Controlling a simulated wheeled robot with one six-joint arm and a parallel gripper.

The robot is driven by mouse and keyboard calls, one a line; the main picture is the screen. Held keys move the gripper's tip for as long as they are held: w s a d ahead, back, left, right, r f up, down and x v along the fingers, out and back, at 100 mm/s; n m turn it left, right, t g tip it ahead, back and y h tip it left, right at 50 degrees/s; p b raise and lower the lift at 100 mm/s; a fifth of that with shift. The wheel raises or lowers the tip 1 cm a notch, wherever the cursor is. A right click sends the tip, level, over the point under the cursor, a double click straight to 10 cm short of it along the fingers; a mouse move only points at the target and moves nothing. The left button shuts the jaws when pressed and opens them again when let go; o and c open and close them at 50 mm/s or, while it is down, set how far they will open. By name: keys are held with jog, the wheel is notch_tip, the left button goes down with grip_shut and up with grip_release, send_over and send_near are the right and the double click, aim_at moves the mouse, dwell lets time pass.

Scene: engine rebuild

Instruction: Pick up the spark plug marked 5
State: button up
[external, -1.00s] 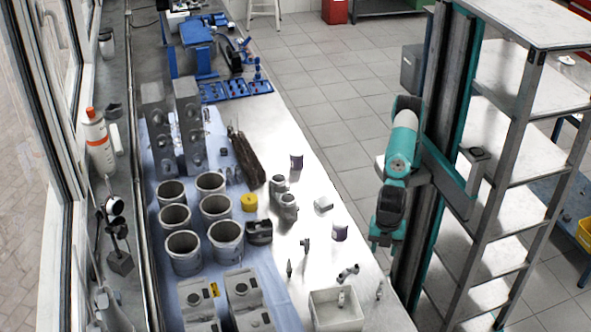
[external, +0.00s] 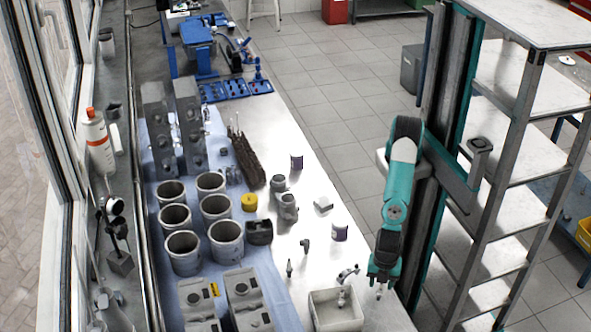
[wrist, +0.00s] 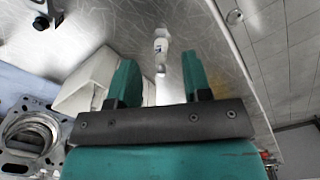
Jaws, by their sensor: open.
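A small white spark plug (wrist: 161,45) stands on the bench in the wrist view, ahead of my gripper and roughly between the lines of its fingers. It has a dark mark on its side, too small to read as a number. My gripper (wrist: 160,64) is open, its two teal fingers apart with nothing held. In the external view my gripper (external: 382,280) points down over the bench's right edge, right of the white box. The spark plug there is mostly hidden, with a small pale bit (external: 379,292) showing below the fingers.
A white open box (external: 336,312) stands just left of my gripper; its wall also shows in the wrist view (wrist: 87,78). A curved metal part (external: 348,273) and a small cup (external: 340,232) lie behind it. Grey cylinders (external: 226,240) stand farther left.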

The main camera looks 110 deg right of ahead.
aim_at(380, 292)
jog(key=shift+s+f, duration=0.1)
jog(key=shift+f, duration=1.4)
grip_shut()
jog(key=shift+r, duration=0.1)
